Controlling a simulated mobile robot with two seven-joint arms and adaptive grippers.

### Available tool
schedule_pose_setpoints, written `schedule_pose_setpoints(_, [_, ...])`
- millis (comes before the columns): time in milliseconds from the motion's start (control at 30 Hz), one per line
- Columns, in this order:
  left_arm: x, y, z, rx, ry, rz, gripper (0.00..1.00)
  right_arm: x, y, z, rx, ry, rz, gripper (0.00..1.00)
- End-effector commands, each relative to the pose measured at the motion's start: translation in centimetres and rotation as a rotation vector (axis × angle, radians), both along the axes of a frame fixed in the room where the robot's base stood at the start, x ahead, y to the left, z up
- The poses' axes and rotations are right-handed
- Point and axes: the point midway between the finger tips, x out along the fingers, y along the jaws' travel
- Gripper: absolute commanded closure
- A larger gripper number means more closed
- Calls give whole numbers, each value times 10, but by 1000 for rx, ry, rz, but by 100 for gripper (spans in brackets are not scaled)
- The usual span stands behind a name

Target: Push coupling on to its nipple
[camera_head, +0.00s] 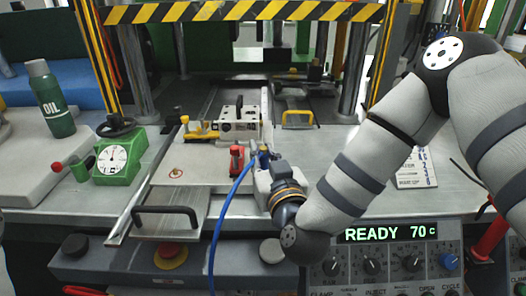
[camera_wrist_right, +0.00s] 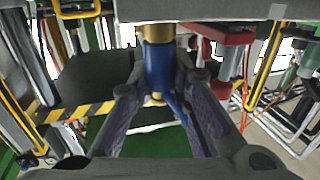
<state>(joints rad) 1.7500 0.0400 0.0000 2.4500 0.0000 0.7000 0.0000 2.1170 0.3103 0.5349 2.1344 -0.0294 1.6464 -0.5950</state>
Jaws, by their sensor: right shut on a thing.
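My right gripper (camera_head: 262,160) comes in from the right in the head view, low over the middle of the work table. In the right wrist view its two fingers are shut on the blue coupling (camera_wrist_right: 158,68). A blue hose (camera_head: 229,207) runs from the coupling toward the front edge. A brass piece (camera_wrist_right: 157,33) shows at the coupling's far end, close to a grey block (camera_wrist_right: 220,10). The nipple cannot be told apart from this brass piece, so I cannot tell whether the coupling is seated. My left gripper is not in view.
A red fitting (camera_head: 237,160) stands just left of the gripper. Behind it is a metal block with a yellow clamp (camera_head: 200,132). A green gauge (camera_head: 119,159) and an oil bottle (camera_head: 50,99) stand at left. A control panel (camera_head: 385,262) reading READY 70 C fronts the table.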

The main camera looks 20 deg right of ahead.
Motion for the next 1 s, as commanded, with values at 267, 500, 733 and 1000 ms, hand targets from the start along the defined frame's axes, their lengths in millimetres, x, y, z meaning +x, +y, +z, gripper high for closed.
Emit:
schedule_pose_setpoints(267, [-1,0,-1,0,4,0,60,0,0,-5,0,1,1,78])
schedule_pose_setpoints(500, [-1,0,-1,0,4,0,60,0,0,-4,-1,1,0,59])
schedule_pose_setpoints(733, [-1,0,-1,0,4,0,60,-13,1,-6,-1,4,3,59])
schedule_pose_setpoints(1000, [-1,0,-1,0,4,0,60,-66,2,-6,-2,4,2,59])
